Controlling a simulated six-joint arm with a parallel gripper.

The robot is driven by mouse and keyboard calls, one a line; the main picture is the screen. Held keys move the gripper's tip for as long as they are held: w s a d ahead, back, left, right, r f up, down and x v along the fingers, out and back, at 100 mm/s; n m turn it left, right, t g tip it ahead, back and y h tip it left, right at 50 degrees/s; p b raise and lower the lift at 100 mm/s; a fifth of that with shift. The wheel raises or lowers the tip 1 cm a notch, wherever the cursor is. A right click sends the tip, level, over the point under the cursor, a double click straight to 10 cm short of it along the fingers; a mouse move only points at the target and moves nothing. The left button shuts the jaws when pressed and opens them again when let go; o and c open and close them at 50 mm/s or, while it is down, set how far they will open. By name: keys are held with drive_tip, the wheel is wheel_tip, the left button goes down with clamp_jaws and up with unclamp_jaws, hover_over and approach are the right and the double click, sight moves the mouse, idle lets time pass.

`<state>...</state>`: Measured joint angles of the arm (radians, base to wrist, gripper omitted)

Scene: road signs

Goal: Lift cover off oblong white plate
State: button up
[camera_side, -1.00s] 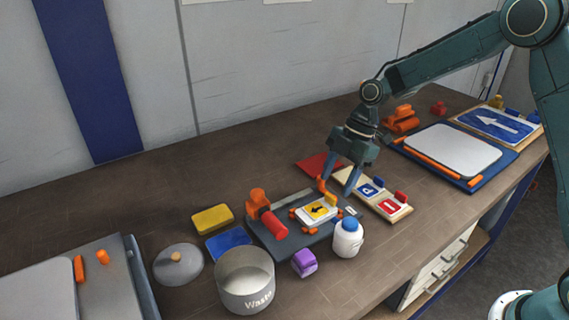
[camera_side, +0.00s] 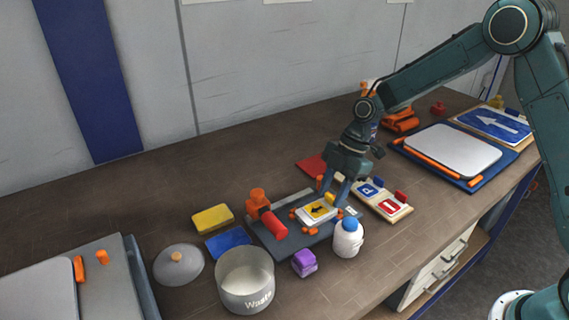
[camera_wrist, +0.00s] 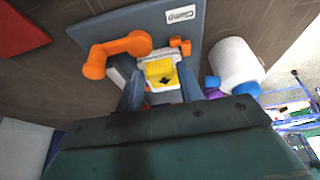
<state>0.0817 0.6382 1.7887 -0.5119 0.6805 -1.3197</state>
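The oblong white plate (camera_side: 308,216) lies in a dark clamp board, with a yellow arrow face on top and a raised yellow tab (camera_side: 329,198) at its far end. In the wrist view the yellow piece (camera_wrist: 160,70) shows between my two fingers, with a dark mark on it. My gripper (camera_side: 335,197) is low over the plate's far end, pointing down. Its fingers stand apart on either side of the yellow piece and look open. Whether they touch it is not clear. The fingertips are partly hidden in the wrist view (camera_wrist: 159,82).
A white bottle with a blue cap (camera_side: 347,238) stands close by at the right. An orange clamp with a red handle (camera_side: 268,214) is on the board's left. A purple block (camera_side: 304,263), waste pot (camera_side: 245,280) and lid (camera_side: 178,265) stand nearer the front.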

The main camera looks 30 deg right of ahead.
drive_tip(key=c, duration=0.5)
drive_tip(key=shift+r, duration=0.1)
wheel_tip(320, 180, up, 20)
drive_tip(key=shift+f, duration=0.1)
idle(0.6)
idle(0.5)
